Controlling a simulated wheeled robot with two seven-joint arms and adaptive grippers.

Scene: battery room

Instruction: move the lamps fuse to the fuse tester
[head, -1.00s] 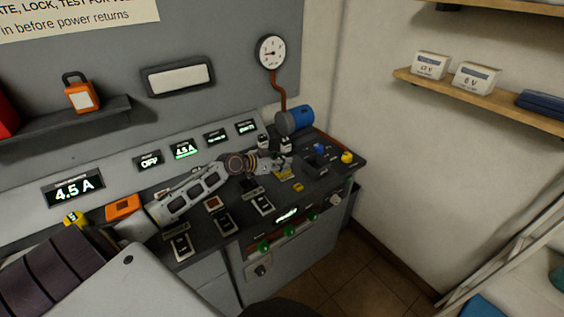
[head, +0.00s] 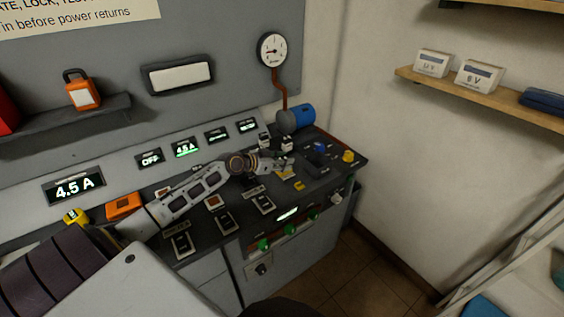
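My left gripper (head: 276,163) is low over the back right of the dark console top (head: 236,196). It is small and seen from behind, so I cannot tell whether its fingers are open or hold anything. A yellow piece (head: 285,174) shows just below the fingers, and a smaller yellow piece (head: 299,186) lies nearer the front. A blue piece (head: 319,147) and a yellow knob-like piece (head: 348,156) stand right of the gripper. The labels are too small to read, so I cannot tell which piece is the lamps fuse or which fixture is the fuse tester. My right gripper is out of view.
A blue cylinder (head: 300,116) and a round gauge (head: 272,50) are behind the gripper. Lit displays (head: 186,148) line the back panel. An orange block (head: 124,206) lies at the left. Several dark switch plates (head: 264,205) and green knobs (head: 289,228) are along the front.

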